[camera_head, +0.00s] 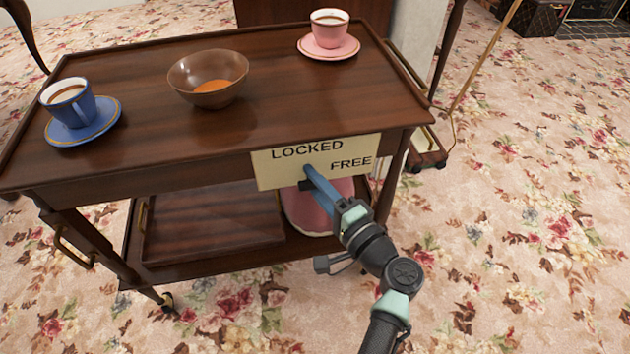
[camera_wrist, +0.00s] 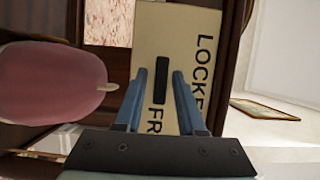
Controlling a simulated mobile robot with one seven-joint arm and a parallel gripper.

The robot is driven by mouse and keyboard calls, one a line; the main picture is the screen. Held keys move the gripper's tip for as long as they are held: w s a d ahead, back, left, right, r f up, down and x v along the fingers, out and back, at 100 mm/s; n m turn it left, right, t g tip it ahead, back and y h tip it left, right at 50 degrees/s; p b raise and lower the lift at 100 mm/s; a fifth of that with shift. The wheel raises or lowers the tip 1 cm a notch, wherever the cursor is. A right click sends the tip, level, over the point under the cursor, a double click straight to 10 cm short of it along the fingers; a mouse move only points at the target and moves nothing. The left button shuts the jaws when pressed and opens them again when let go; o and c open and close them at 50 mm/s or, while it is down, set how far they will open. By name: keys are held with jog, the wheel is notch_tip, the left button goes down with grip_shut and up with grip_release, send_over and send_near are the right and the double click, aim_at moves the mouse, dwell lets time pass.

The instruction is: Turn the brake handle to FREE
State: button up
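The cream brake plate (camera_head: 267,170) with the words LOCKED and FREE is on the trolley's front edge. My gripper (camera_head: 310,172) reaches the plate just below LOCKED and left of FREE. In the wrist view the plate (camera_wrist: 180,25) is turned sideways. The dark bar-shaped brake handle (camera_wrist: 161,80) lies between my two blue fingers (camera_wrist: 161,75), with a visible gap on each side. The fingers are open around it. The bar's lower end in that view points toward FREE. In the head view my fingers largely cover the handle.
The wooden trolley (camera_head: 140,155) carries a blue cup (camera_head: 70,104) on a saucer, a brown bowl (camera_head: 192,77) and a pink cup (camera_head: 329,30) on a saucer. A pink rounded object (camera_head: 300,212) stands on the lower shelf, near my gripper. Floral carpet (camera_head: 530,220) lies clear to the right.

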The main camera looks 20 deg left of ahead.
jog(key=shift+o, duration=0.3)
jog(key=p+v, duration=0.2)
jog(key=v, duration=1.1)
jog(key=shift+p, duration=0.4)
